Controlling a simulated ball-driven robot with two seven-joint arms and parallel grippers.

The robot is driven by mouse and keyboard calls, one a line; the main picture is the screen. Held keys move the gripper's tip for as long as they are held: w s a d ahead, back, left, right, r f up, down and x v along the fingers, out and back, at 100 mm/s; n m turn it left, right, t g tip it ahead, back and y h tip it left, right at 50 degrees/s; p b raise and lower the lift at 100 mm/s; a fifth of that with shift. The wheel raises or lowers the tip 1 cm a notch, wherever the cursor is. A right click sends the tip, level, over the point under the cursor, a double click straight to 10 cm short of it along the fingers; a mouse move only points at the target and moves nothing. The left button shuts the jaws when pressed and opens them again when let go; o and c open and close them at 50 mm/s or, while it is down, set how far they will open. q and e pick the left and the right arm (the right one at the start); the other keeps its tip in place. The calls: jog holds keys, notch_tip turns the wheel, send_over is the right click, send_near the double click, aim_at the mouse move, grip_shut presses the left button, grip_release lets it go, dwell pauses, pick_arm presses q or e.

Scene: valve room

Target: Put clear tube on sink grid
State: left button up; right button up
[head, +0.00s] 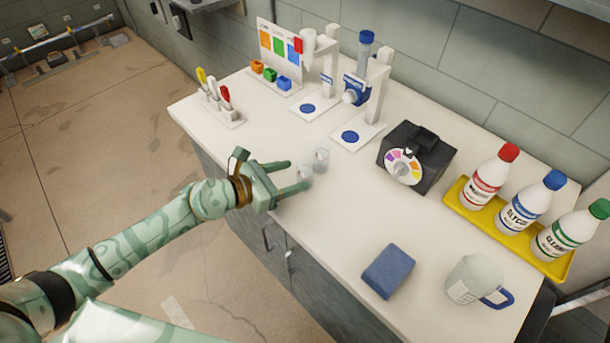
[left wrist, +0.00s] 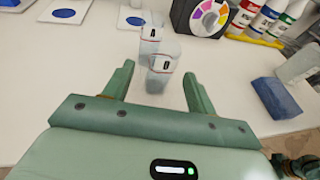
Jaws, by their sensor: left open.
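Two small clear vessels stand on the white counter, one in front of the other. The nearer clear tube (left wrist: 162,68) sits at the mouth of my left gripper, between or just past its fingertips. The farther clear tube (left wrist: 152,30) stands just behind it. In the head view they show faintly as the near clear tube (head: 306,174) and the far clear tube (head: 321,159). My left gripper (head: 298,175) is open and low over the counter; it also shows in the left wrist view (left wrist: 158,73). I cannot make out a sink grid. My right gripper is not in view.
The white counter (head: 345,220) is clear in front of the tubes. Beyond are two stands with blue discs (head: 350,136) and a black box with a colour dial (head: 415,160). A blue block (head: 388,271), a mug (head: 472,282) and a yellow bottle tray (head: 487,217) stand right.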

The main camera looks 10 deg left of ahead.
aim_at(299, 175)
pick_arm(q)
jog(key=b+x, duration=0.1)
jog(key=x, duration=0.4)
jog(key=shift+s+f, duration=0.1)
jog(key=shift+f, duration=0.1)
jog(key=shift+s+a, duration=0.1)
jog(key=shift+c, duration=0.9)
jog(key=c, duration=1)
jog(key=shift+o, duration=0.2)
